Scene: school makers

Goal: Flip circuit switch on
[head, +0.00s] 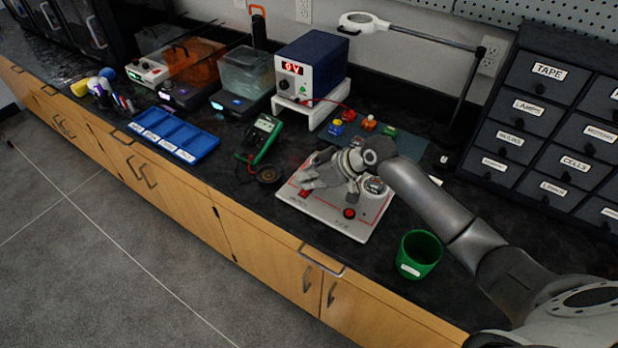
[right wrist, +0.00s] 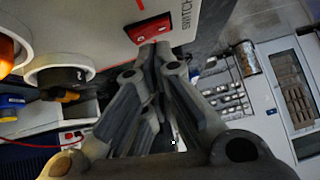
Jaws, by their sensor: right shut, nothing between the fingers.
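The white circuit board (head: 328,213) lies on the black counter, with a red switch (head: 304,193) near its left end and a round red part (head: 349,213) at its front edge. My right gripper (head: 309,183) is over the board, shut and empty, its fingertips close to the switch. In the right wrist view the red rocker switch (right wrist: 150,28), beside a "SWITCH" label, is just beyond the closed fingertips (right wrist: 155,47). I cannot tell whether they touch it, or its position. Round white-rimmed parts (right wrist: 60,72) stand on the board. My left gripper is not in view.
A power supply (head: 311,62) with a red display stands behind the board. A green multimeter (head: 261,137) and blue tray (head: 173,135) are left, a green cup (head: 419,253) right. Labelled drawers (head: 548,127) stand at the back right.

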